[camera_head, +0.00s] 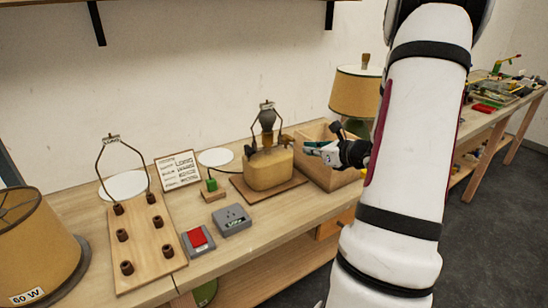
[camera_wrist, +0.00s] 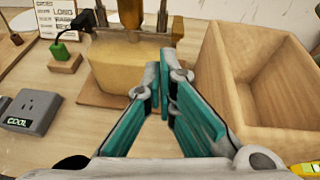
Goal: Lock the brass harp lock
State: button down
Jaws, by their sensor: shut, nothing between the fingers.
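The lamp base (camera_head: 268,170) is a tan block on a wooden board, with a bulb (camera_head: 267,118) inside a wire harp (camera_head: 272,104). Brass-coloured fittings (camera_head: 286,140) sit by the harp's foot; I cannot tell for sure which is the harp lock. In the wrist view the tan lamp base (camera_wrist: 115,68) is just beyond my fingers, and a brass-brown part (camera_wrist: 131,12) is cut by the top edge. My gripper (camera_head: 308,148) is to the right of the lamp, apart from the fittings. Its teal-padded fingers (camera_wrist: 163,76) are shut at the tips with nothing between them.
An open wooden box (camera_head: 340,180) stands close to the right of the lamp; it also fills the right of the wrist view (camera_wrist: 270,135). A shaded lamp (camera_head: 357,92) stands behind. A grey outlet box (camera_head: 232,220), red switch (camera_head: 198,239) and peg board (camera_head: 150,245) lie left.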

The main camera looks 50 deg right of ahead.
jog(key=shift+s+d+f+m+h, duration=0.5)
jog(key=shift+s+d+f+m, duration=0.05)
jog(key=shift+d+f+m, duration=0.2)
jog(key=shift+w, duration=0.15)
send_near(288, 142)
jog(key=w+d+f, duration=0.1)
jog(key=w+f, duration=0.3)
jog(key=shift+w, duration=0.25)
jog(key=shift+r, duration=1.35)
